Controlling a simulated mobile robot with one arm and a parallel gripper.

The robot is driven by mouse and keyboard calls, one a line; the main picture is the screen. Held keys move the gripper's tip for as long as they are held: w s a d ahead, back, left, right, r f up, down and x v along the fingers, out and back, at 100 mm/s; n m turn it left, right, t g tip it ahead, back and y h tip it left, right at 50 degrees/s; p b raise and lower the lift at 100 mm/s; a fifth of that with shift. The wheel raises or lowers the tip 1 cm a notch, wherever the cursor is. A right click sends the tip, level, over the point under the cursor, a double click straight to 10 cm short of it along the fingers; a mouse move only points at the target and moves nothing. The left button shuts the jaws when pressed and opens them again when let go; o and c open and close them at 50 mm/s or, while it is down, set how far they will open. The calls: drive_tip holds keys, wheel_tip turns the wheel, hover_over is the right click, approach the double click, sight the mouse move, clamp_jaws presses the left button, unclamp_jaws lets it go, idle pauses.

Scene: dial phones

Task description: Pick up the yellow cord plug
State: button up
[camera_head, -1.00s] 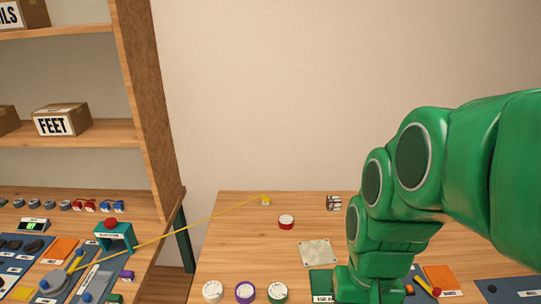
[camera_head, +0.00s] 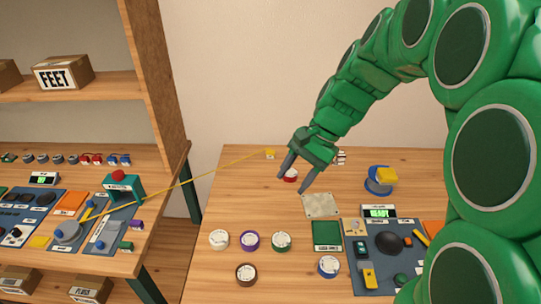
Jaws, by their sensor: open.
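The yellow cord plug (camera_head: 270,154) lies at the back left of the right-hand table (camera_head: 225,195). A taut yellow cord (camera_head: 190,182) runs from it leftward across the gap to the left-hand bench (camera_head: 165,205). My gripper (camera_head: 292,184) is open, with its two dark fingers pointing down over the table. It is to the right of the plug and nearer the camera in the picture, close to a red tape roll (camera_head: 290,176) that its fingers partly cover.
Several tape rolls (camera_head: 219,239) stand at the table's front left. A pale square plate (camera_head: 321,206), a blue-and-yellow object (camera_head: 380,180) and a device panel (camera_head: 385,250) lie to the right. The shelf upright (camera_head: 158,80) rises at left. Table surface around the plug is clear.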

sight(271, 154)
drive_tip(key=w+a+f+m+y, duration=0.1)
drive_tip(key=w+f+m+y, duration=0.15)
drive_tip(key=w, duration=0.65)
drive_tip(key=w+a+f+m+t+y, duration=0.1)
drive_tip(key=w+a+f+m, duration=0.15)
drive_tip(key=w, duration=0.55)
drive_tip(key=w+a+f+m+y, duration=0.1)
drive_tip(key=w+f+m, duration=0.15)
drive_tip(key=w, duration=0.65)
drive_tip(key=w+d+f+m+t+y, duration=0.1)
drive_tip(key=w+f+m, duration=0.1)
drive_tip(key=w+f, duration=0.3)
drive_tip(key=w+d+f+m+t+y, duration=0.1)
drive_tip(key=w+d+f+m, duration=0.1)
drive_tip(key=w+f, duration=0.4)
drive_tip(key=w+d+f+m+t+y, duration=0.1)
drive_tip(key=w+f+m, duration=0.1)
drive_tip(key=w+f, duration=0.4)
drive_tip(key=shift+w+d+f+m+t+y, duration=0.15)
drive_tip(key=shift+d+f+m+t+y, duration=0.1)
drive_tip(key=shift+d+f+m+t, duration=0.1)
drive_tip(key=shift+s+x, duration=0.2)
drive_tip(key=shift+x, duration=1.8)
drive_tip(key=shift+s+x, duration=0.2)
drive_tip(key=shift+x, duration=1.8)
drive_tip(key=shift+f, duration=0.15)
drive_tip(key=shift+c, duration=0.3)
clamp_jaws()
